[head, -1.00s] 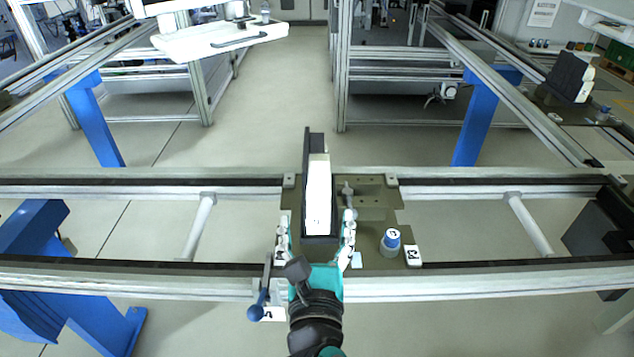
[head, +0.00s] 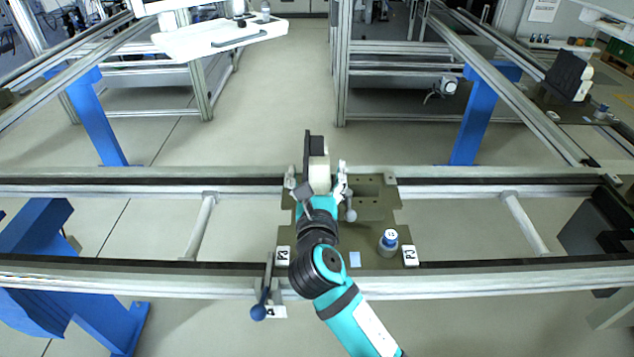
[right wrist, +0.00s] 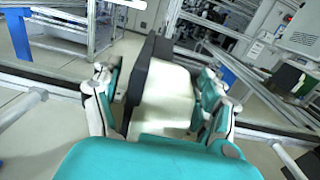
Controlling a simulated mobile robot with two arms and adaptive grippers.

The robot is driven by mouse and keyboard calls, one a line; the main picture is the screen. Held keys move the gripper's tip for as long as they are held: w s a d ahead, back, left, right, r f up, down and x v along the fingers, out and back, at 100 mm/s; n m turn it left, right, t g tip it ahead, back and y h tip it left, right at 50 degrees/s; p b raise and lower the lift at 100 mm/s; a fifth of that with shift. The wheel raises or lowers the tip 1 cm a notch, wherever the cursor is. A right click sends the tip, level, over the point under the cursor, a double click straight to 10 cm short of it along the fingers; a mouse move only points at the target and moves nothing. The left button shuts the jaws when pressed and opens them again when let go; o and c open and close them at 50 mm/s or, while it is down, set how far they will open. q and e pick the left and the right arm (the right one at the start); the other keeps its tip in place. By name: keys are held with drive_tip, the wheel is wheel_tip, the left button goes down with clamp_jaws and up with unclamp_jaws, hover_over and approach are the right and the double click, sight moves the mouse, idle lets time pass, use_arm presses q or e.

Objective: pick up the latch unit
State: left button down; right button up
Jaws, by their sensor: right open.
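The latch unit (head: 318,172), a tall block with a black back and a cream-white front, stands on the olive pallet plate (head: 375,215) on the rail line. In the right wrist view the latch unit (right wrist: 162,95) fills the space between the fingers. My right gripper (head: 318,185) is open, with one finger on each side of the unit; it also shows in the right wrist view (right wrist: 160,108). I cannot tell whether the fingers touch it. My arm hides the unit's lower part. My left gripper is not in view.
A blue-capped cylinder (head: 389,242) and small numbered white tags (head: 410,255) are on the plate's right front. A blue-ended lever (head: 259,311) hangs at the front rail. Another black-and-white unit (head: 568,78) stands at the far right.

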drive_tip(key=shift+w, duration=0.25)
drive_tip(key=shift+s, duration=0.1)
clamp_jaws()
